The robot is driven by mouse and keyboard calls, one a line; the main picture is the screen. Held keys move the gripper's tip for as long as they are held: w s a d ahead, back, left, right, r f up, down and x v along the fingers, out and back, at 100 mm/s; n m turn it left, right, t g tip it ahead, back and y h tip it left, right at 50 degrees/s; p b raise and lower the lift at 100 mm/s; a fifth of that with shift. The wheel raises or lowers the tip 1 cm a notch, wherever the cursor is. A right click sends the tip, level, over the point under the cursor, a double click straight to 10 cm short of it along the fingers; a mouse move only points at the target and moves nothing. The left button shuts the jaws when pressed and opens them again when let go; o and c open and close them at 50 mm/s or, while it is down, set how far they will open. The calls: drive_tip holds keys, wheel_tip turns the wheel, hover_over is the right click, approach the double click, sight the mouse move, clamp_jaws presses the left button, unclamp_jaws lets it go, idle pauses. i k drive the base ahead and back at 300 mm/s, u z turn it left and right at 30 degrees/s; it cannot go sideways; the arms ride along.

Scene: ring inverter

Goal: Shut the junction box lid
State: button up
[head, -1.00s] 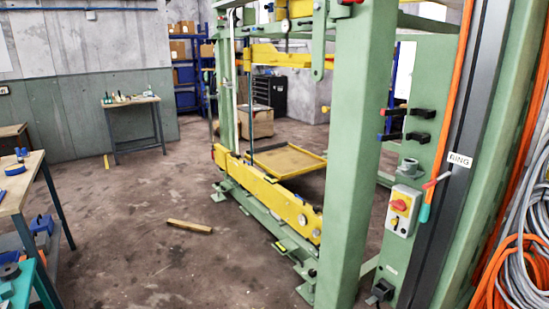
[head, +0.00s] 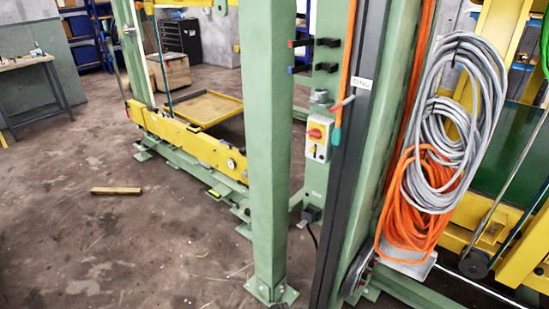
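No junction box with a lid can be made out for certain in the head view. A small grey and yellow switch box (head: 317,138) with a red rotary knob is mounted on a green panel of the ring inverter. A small dark box (head: 311,214) with a cable sits low on the same panel; whether it has a lid cannot be told. My gripper is not in view.
A green post (head: 268,150) stands on a bolted foot in the middle. Grey cable coils (head: 455,110) and orange coils (head: 415,215) hang at right. A wooden block (head: 116,191) lies on the open floor at left. A workbench (head: 35,75) stands at far left.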

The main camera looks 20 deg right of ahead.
sight(420, 272)
drive_tip(key=u, duration=1.55)
drive_tip(key=k, duration=0.1)
drive_tip(key=z, duration=2.75)
